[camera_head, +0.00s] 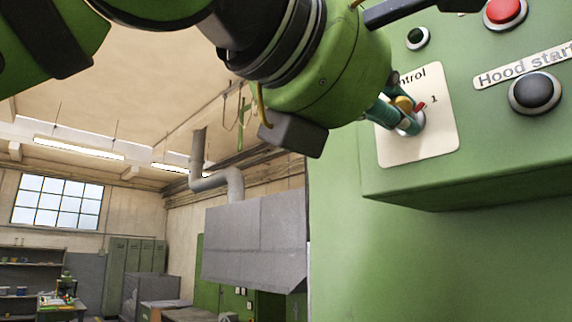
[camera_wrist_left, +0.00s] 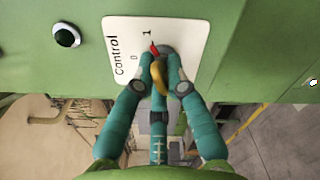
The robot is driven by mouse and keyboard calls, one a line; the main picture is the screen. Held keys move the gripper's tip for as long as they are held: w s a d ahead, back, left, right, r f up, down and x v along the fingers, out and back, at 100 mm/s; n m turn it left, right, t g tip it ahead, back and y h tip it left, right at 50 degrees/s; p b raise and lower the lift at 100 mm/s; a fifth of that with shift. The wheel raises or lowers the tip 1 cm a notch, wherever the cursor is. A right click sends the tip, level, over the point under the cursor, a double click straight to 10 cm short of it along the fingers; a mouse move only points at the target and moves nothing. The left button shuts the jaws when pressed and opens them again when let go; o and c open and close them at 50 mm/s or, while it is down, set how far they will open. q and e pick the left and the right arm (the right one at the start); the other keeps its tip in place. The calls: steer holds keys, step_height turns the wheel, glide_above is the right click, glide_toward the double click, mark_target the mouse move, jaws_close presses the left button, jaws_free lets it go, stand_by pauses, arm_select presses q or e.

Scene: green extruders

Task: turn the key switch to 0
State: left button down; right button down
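The key switch, with a yellow key (camera_head: 403,104) and a red pointer (camera_head: 420,107), sits on a cream "Control" plate (camera_head: 440,140) on the green panel. In the left wrist view the yellow key (camera_wrist_left: 158,77) and red pointer (camera_wrist_left: 154,49) show too. The pointer is turned toward the "1" mark; the "0" mark lies to its left and lower in that view. My left gripper (camera_head: 397,105) has its teal fingers on either side of the key, closed against it; it shows in the left wrist view (camera_wrist_left: 161,68) too. Part of the switch is hidden by the fingers. My right gripper is not in view.
The green panel box (camera_head: 480,185) also carries a black button (camera_head: 536,92) under a "Hood start" label, a red button (camera_head: 505,11) and a small dark round fitting (camera_head: 417,37). A grey hood (camera_head: 255,240) stands farther back on the left. Open air lies left of the panel.

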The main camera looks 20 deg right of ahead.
arm_select(q)
steer(key=n+b, duration=0.2)
steer(key=shift+n, duration=0.4)
steer(key=n+b, duration=0.1)
steer(key=n, duration=0.1)
steer(key=shift+n, duration=0.3)
steer(key=n+b, duration=0.1)
steer(key=n, duration=0.2)
steer(key=shift+a+b, duration=0.1)
steer(key=shift+b, duration=0.3)
steer(key=shift+r+n+b, duration=0.1)
steer(key=shift+n+b, duration=0.3)
steer(key=shift+n, duration=1.3)
steer(key=shift+a, duration=0.1)
steer(key=c, duration=1.2)
jaws_free()
steer(key=shift+c, duration=0.2)
steer(key=shift+d, duration=0.2)
